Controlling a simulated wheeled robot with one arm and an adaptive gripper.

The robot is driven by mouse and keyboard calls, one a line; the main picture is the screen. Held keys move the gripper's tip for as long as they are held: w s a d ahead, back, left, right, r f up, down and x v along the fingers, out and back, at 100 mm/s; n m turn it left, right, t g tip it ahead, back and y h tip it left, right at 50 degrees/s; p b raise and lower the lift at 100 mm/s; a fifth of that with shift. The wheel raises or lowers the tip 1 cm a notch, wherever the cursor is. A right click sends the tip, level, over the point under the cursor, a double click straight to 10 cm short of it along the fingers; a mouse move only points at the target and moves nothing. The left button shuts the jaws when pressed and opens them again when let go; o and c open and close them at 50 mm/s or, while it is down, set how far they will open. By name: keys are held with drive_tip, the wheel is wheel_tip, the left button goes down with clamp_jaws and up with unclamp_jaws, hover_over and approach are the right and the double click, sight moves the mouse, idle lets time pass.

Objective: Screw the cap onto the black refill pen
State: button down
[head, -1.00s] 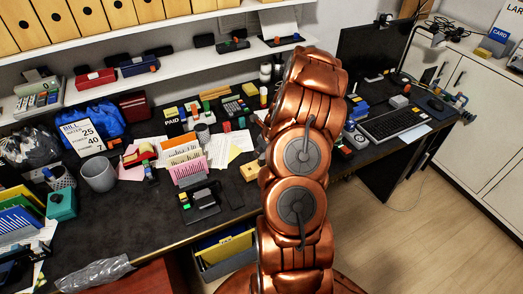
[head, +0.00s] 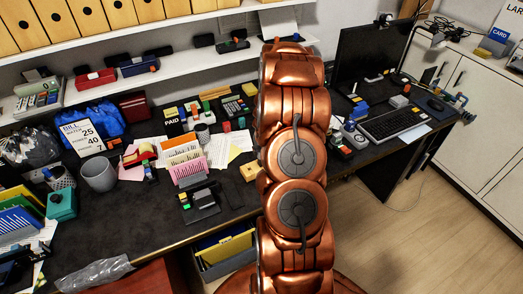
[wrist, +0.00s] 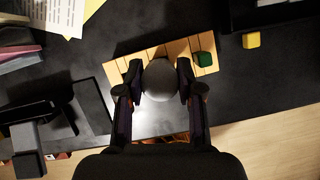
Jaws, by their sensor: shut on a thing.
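In the wrist view my gripper (wrist: 160,72) has its two fingers on either side of a round dark grey thing (wrist: 159,82), which I take for the cap, seen from above. The fingers are closed on it. Behind and below it lies a light wooden block (wrist: 176,49) with dark lines across it. A small piece of the block also shows in the head view (head: 249,173), left of my arm. I cannot make out the black refill pen; it may be hidden under the round thing. My gripper is hidden behind my arm in the head view.
A green cube (wrist: 204,59) sits at the block's right end. A yellow cube (wrist: 251,40) lies farther right. A black stand (head: 203,203) and a pink and orange file holder (head: 187,165) stand on the dark desk to the left. A keyboard (head: 394,124) is at right.

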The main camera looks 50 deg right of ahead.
idle(0.3)
drive_tip(key=shift+d+m+g+h, duration=0.1)
drive_tip(key=shift+m+g+h, duration=0.4)
drive_tip(key=shift+m, duration=1.2)
drive_tip(key=shift+m, duration=0.4)
drive_tip(key=c, duration=0.9)
unclamp_jaws()
drive_tip(key=shift+c, duration=0.2)
